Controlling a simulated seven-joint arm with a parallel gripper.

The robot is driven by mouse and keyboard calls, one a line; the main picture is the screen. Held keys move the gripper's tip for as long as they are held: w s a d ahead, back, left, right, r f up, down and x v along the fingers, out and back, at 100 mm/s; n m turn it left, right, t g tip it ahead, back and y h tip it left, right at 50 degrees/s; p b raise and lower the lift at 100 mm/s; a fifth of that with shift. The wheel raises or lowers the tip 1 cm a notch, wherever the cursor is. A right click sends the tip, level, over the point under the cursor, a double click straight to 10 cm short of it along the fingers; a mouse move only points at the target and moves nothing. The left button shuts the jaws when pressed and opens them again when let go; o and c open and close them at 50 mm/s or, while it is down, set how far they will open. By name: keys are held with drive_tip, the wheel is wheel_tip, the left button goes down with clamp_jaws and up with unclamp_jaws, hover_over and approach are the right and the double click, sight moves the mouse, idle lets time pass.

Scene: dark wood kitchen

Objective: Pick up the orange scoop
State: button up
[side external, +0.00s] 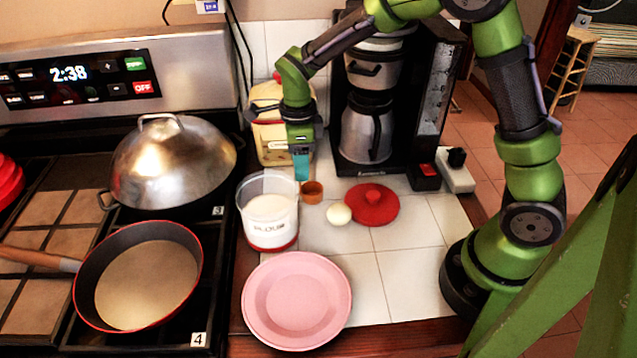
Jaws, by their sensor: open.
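The orange scoop (312,192) is a small orange-brown cup on the white tiled counter, just right of the clear flour canister. My gripper (301,172) points down above and slightly left of the scoop, with teal fingers. It is open. The fingertips look close to the scoop, but I cannot tell whether they touch it. Any handle on the scoop is not clearly visible.
The flour canister (269,232) stands close on the left. A white egg-like object (339,214) and a red lid (372,204) lie right. A pink plate (297,322) is in front. A coffee maker (367,128) and a yellowish jar (266,140) stand behind. The stove is left.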

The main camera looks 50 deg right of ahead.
drive_tip(key=shift+c, duration=0.2)
clamp_jaws()
wheel_tip(320, 180, up, 10)
drive_tip(key=shift+r, duration=0.1)
idle(0.5)
